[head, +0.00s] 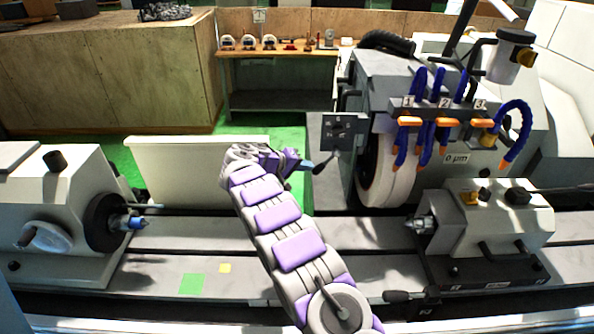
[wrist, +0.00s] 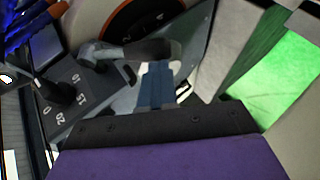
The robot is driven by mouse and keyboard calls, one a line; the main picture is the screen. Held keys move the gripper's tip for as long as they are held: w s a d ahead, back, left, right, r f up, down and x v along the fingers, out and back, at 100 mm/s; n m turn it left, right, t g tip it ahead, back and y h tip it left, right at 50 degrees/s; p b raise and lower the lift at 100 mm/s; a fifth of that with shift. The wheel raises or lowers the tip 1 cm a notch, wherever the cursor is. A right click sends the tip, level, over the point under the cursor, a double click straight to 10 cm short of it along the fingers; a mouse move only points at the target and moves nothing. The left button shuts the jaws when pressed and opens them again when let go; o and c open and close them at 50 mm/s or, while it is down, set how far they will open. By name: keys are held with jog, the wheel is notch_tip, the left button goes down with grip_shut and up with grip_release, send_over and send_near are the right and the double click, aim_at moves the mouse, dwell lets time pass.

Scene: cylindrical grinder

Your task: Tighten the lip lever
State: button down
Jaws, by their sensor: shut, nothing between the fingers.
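A dark lever (head: 323,164) stands at the front of the grinding wheel's guard, below a small square control plate (head: 340,131). I take it to be the lip lever. In the wrist view a grey and black lever handle (wrist: 130,52) runs sideways just beyond my fingertips. My gripper (head: 305,165) has blue fingers and reaches in from the left beside the lever. In the wrist view my gripper (wrist: 158,84) is shut with nothing between the fingers, its tips close to the handle's right end. I cannot tell whether they touch it.
The wheel (head: 390,185) is right of the lever, with blue coolant hoses (head: 425,85) above. A headstock (head: 60,215) stands at left and a tailstock (head: 485,225) at right on the bed. A pale panel (head: 185,172) is behind my arm. A numbered scale (wrist: 75,95) shows at left.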

aim_at(316, 174)
jog(key=d+f+h+b, duration=0.1)
jog(key=d, duration=0.1)
jog(key=d+f+h+b, duration=0.1)
jog(key=b, duration=0.1)
jog(key=d+f+n+t+h+b, duration=0.1)
jog(key=d, duration=0.1)
jog(key=shift+d+b, duration=0.3)
jog(key=shift+a+f+b, duration=0.2)
jog(key=shift+f+b, duration=0.05)
jog(key=shift+b, duration=0.15)
jog(key=shift+a+f, duration=0.15)
jog(key=shift+a, duration=0.25)
jog(key=shift+d+b, duration=0.35)
jog(key=shift+d, duration=0.35)
jog(key=shift+a, duration=0.15)
